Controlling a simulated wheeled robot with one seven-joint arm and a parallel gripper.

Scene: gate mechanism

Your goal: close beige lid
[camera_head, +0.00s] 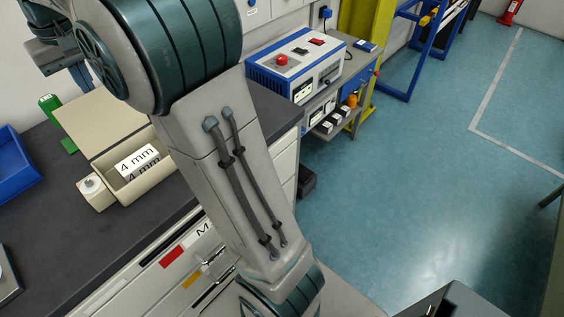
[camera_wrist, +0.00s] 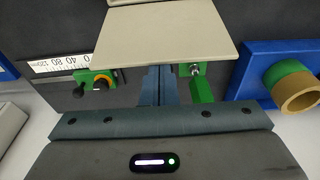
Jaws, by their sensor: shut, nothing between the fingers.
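A beige box (camera_head: 128,188) with a "4 mm" label stands on the dark worktop in the head view. Its beige lid (camera_head: 98,122) is open, leaning back from the box's rear side, and the inside shows. In the wrist view a flat beige panel (camera_wrist: 165,40), which looks like the lid, fills the top middle. My gripper (camera_wrist: 158,82) is shut and empty, its fingers pointing towards the panel. The panel's near edge hides the fingertips, so I cannot tell whether they touch it.
Green parts (camera_wrist: 203,85) flank my fingers. A blue bin (camera_head: 14,160) lies at the left. A blue-and-white device (camera_head: 296,62) stands on the right. The floor at right is clear.

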